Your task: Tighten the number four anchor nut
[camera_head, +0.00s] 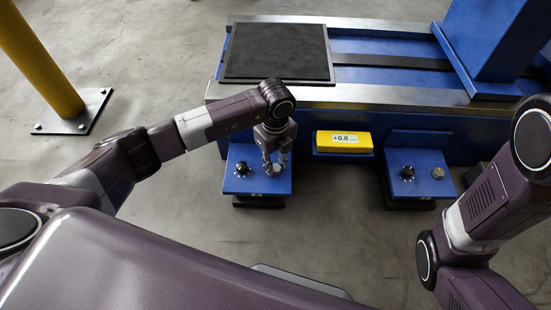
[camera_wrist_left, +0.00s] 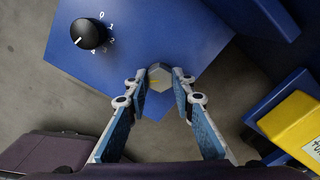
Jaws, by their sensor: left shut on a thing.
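The anchor nut (camera_wrist_left: 158,77) is a small grey hexagonal piece on a blue anchor block (camera_wrist_left: 165,25), with a small yellow mark on it. My left gripper (camera_wrist_left: 161,82) points down at the block with its fingers on both sides of the nut, shut on it. In the head view my left gripper (camera_head: 275,165) partly hides the nut. A black knob (camera_wrist_left: 88,33) with a white pointer and a numbered scale sits beside the nut on the same block. No block number is readable. My right arm shows at the right, but its gripper is out of view.
A second blue block (camera_head: 420,186) to the right carries another black knob (camera_head: 407,173) and nut (camera_head: 438,173). A yellow readout (camera_head: 343,141) showing +0.8 sits between the blocks. The blue machine bed (camera_head: 380,95) stands behind. A yellow post (camera_head: 38,55) stands at left.

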